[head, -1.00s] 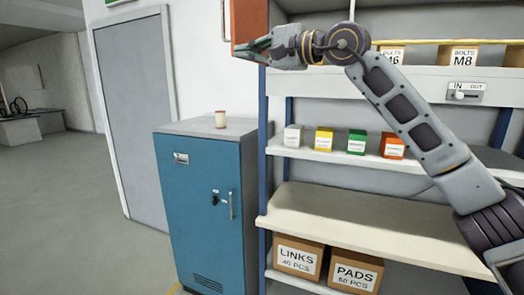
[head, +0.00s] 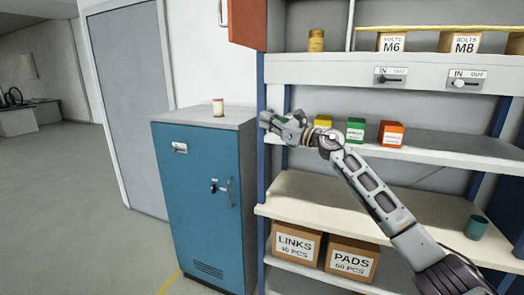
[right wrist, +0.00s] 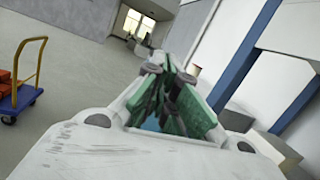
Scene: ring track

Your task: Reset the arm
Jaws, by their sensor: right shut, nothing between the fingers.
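My right arm reaches in from the lower right of the head view, and its gripper (head: 268,120) points left in front of the shelf unit's left post, near the blue cabinet's top right corner. The gripper is shut and empty. In the right wrist view its green fingers (right wrist: 172,108) are together in the middle of the picture. My left gripper is not in view.
A blue cabinet (head: 197,190) with a small cup (head: 218,107) on top stands left of the shelf unit (head: 330,205). Small boxes, including a green one (head: 355,130), sit on the middle shelf. A yellow-handled cart (right wrist: 25,85) stands at left.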

